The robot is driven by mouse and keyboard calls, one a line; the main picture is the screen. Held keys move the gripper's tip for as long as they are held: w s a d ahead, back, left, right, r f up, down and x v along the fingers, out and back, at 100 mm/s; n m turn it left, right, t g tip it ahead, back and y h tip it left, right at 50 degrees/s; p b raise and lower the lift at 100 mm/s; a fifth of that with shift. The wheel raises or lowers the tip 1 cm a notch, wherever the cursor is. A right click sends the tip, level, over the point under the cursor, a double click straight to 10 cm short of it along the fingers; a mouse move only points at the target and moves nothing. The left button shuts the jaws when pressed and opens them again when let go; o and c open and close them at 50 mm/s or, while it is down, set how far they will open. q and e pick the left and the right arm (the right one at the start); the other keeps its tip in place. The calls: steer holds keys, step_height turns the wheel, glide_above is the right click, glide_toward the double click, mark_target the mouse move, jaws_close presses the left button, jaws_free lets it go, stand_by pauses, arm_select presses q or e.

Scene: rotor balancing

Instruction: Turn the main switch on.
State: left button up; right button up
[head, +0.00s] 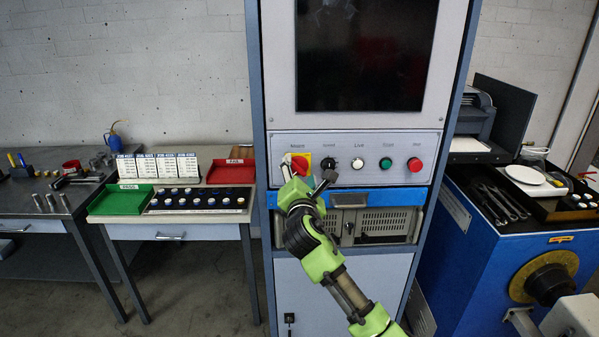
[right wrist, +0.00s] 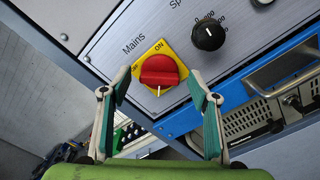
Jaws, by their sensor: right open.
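The main switch is a red knob on a yellow plate (head: 301,163) under the "Mains" label, at the left of the cabinet's control panel. In the right wrist view the red knob (right wrist: 160,72) shows close up, with "ON" printed on the plate and a white mark low on the knob. I cannot tell for sure which setting it is at. My right gripper (head: 308,177) is open in front of the switch. In the right wrist view its fingers (right wrist: 159,82) stand either side of the knob, with no clear contact. My left gripper is not in view.
Right of the switch are a black speed knob (head: 357,163), a white button (right wrist: 262,2), a green button (head: 385,163) and a red button (head: 414,164). A dark screen (head: 362,60) is above. A blue-edged drawer and vented unit (head: 385,222) sit below.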

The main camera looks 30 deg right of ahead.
steer(key=c, duration=1.1)
steer(key=shift+c, duration=0.2)
steer(key=m, duration=0.4)
steer(key=shift+f, duration=0.15)
steer(key=m+b, duration=0.1)
steer(key=m, duration=0.4)
steer(key=shift+f, duration=0.1)
steer(key=m+b, duration=0.1)
steer(key=m, duration=0.3)
steer(key=shift+f+m, duration=0.1)
steer(key=shift+m, duration=0.2)
steer(key=shift+m+b, duration=0.35)
steer(key=shift+m, duration=1.75)
